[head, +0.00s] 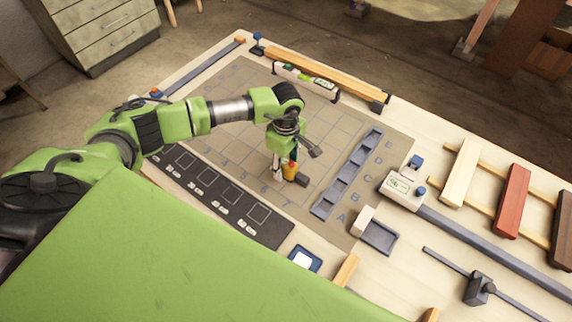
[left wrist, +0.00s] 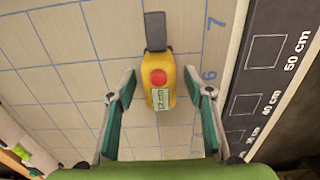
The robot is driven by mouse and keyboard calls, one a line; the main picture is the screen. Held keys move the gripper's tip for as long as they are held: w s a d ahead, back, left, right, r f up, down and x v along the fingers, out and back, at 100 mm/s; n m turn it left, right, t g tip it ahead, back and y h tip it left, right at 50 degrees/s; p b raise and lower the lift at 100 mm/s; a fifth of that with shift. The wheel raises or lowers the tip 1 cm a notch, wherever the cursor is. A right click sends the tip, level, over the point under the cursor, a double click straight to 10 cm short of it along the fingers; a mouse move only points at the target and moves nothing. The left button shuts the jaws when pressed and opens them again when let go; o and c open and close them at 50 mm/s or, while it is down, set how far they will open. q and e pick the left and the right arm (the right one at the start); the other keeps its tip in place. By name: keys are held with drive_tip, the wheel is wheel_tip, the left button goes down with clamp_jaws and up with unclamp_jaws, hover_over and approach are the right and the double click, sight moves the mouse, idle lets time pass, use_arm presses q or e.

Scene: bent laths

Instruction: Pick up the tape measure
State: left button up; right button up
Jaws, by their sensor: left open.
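The tape measure (left wrist: 161,78) is yellow with a red button and a small display, and a dark grey piece sticks out at its top end. It lies on the gridded mat (left wrist: 60,85). In the left wrist view my left gripper (left wrist: 166,85) is open, with one finger on each side of the tape measure and a gap on both sides. In the head view the tape measure (head: 290,171) shows just below my left gripper (head: 281,172), which partly hides it. My right gripper is not in view.
A dark strip with square outlines (head: 215,190) runs along the mat's near side. A grey slotted rack (head: 346,175) stands to the right. A digital gauge (head: 402,188), a small grey tray (head: 379,236) and wooden laths (head: 512,200) lie further right.

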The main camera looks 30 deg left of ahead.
use_arm(q)
drive_tip(key=shift+w, duration=0.1)
clamp_jaws()
